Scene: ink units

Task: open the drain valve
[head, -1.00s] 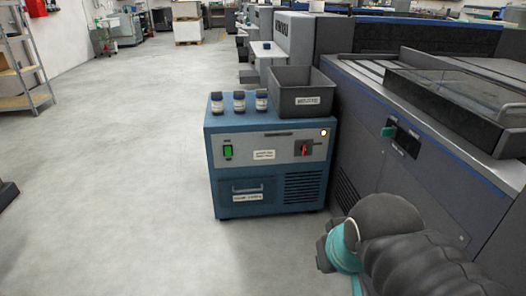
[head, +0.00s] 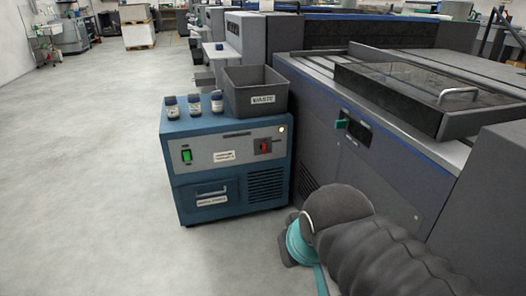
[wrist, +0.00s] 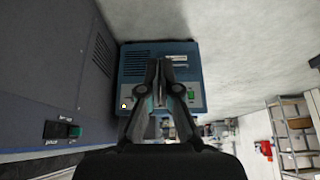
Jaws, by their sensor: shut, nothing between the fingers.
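A teal lever (head: 342,124) sits on a black plate on the side of the grey press; it also shows in the wrist view (wrist: 74,132) at the lower left, beside small lettering. A blue floor unit (head: 185,222) has a red rotary knob (head: 265,146) and a green switch (head: 187,156) on its front. I cannot tell which control is the drain valve. In the wrist view, my gripper (wrist: 161,66) is shut and empty, in front of the blue unit and apart from the lever. It hides part of the unit's front. In the head view the fingers are hidden.
A grey waste bin (head: 256,100) and three small bottles (head: 194,105) stand on the blue unit. The grey press (head: 380,185) closes off the right side. Open concrete floor (head: 80,170) lies to the left. A shelf (wrist: 292,130) shows in the wrist view.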

